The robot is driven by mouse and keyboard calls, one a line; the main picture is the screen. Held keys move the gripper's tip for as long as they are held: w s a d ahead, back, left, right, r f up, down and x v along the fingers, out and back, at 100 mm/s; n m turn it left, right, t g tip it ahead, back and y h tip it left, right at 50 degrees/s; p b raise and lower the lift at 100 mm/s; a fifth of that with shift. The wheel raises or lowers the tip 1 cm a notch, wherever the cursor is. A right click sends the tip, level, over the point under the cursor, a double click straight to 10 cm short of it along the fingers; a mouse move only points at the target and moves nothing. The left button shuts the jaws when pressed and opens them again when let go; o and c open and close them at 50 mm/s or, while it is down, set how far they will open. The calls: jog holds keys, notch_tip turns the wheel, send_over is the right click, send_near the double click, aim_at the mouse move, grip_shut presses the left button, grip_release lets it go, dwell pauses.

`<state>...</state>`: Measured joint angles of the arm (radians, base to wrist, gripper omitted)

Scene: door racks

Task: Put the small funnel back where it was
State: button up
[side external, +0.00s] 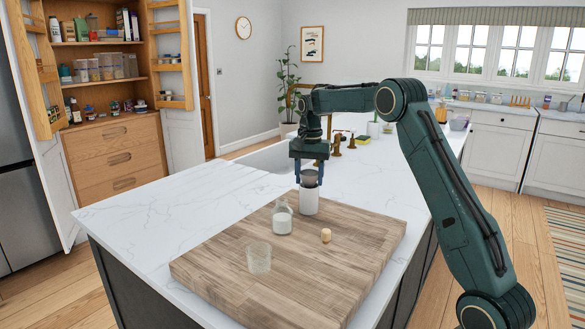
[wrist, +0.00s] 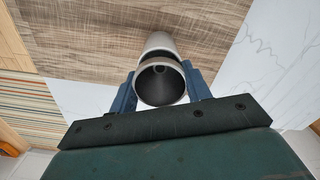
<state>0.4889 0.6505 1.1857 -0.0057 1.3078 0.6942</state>
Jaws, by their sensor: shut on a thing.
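The small funnel (side external: 310,179) is grey, with its wide mouth facing up. My gripper (side external: 310,172) points down and is shut on it, one blue finger on each side. In the wrist view I look into the funnel's dark mouth (wrist: 160,85) between the fingers. A white upright cylinder (side external: 309,202) stands directly below the funnel, at the far edge of the wooden board. It also shows just behind the funnel in the wrist view (wrist: 159,42). The funnel's lower end is hidden, and I cannot tell whether it sits inside the cylinder or just above it.
A glass bottle with white contents (side external: 282,220) stands just left of the cylinder on the wooden board (side external: 330,270). A cork-coloured stopper (side external: 326,235) and an empty clear glass (side external: 259,258) are nearer. The board's right side is clear. A sink (side external: 268,158) lies behind.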

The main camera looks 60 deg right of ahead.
jog(key=shift+f, duration=0.4)
jog(key=shift+f, duration=0.4)
jog(key=o, duration=1)
notch_tip(320, 180, up, 14)
jog(key=shift+f, duration=0.2)
dwell(0.6)
